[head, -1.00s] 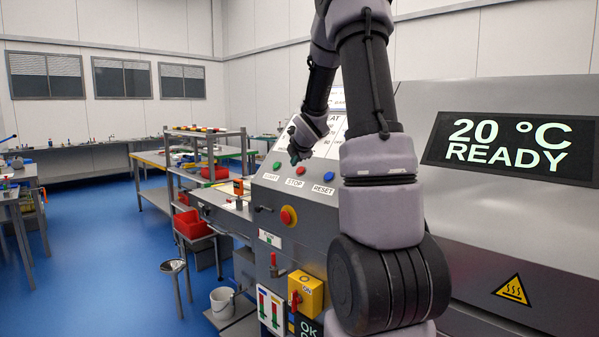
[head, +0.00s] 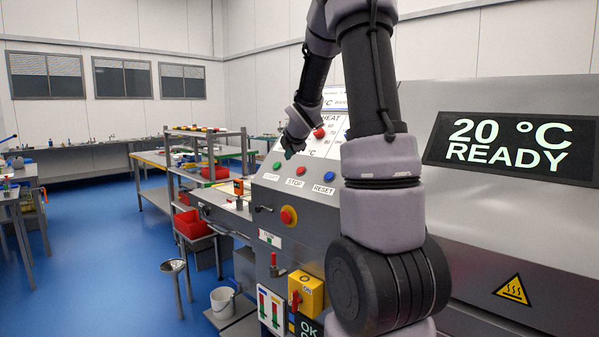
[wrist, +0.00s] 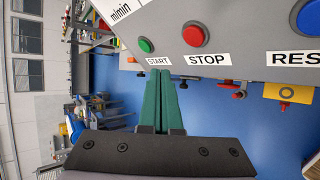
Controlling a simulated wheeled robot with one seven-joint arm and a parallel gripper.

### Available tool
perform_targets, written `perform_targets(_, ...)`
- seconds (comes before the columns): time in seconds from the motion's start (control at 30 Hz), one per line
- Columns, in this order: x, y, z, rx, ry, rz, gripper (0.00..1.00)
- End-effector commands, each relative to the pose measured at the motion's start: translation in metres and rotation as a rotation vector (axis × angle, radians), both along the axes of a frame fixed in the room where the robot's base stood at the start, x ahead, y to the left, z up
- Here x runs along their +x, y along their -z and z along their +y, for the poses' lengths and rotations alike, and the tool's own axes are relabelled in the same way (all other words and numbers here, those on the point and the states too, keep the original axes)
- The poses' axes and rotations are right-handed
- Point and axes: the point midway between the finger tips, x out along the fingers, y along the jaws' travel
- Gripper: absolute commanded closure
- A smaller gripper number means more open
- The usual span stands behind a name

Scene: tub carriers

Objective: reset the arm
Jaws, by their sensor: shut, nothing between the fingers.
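My gripper (wrist: 160,95) is shut and empty, its two green fingers side by side in the wrist view. The fingertips are near the START label, just below the green button (wrist: 146,45). I cannot tell how far they are from the panel. The red STOP button (wrist: 194,34) is to their right, and the blue RESET button (wrist: 311,18) is at the right edge. In the head view my gripper (head: 289,150) is small and dark, above the green button (head: 277,165) on the sloped panel. The red button (head: 302,170) and blue button (head: 329,176) show to its right.
A red emergency knob (head: 288,216) and a yellow switch box (head: 306,291) sit on the machine's front. A display (head: 511,148) reads 20 °C READY. A shelf cart with red bins (head: 193,224) and a stool (head: 174,266) stand left. Blue floor there is open.

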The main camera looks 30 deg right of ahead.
Motion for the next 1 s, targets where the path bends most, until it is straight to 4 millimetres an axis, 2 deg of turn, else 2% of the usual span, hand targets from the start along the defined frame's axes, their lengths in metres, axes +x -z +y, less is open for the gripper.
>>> perform_targets(0.27,-0.002,-0.002,0.001,0.011,0.009,-0.001,1.0)
perform_targets(0.37,-0.015,-0.012,0.005,0.082,0.068,-0.008,1.0)
perform_targets(0.43,-0.033,-0.026,0.011,0.186,0.151,-0.017,1.0)
perform_targets(0.57,-0.087,-0.051,0.033,0.479,0.379,-0.026,1.0)
perform_targets(0.7,-0.155,-0.068,0.063,0.828,0.645,-0.015,1.0)
perform_targets(0.9,-0.254,-0.073,0.114,1.289,1.016,0.052,1.0)
perform_targets(1.0,-0.295,-0.07,0.137,1.467,1.178,0.104,1.0)
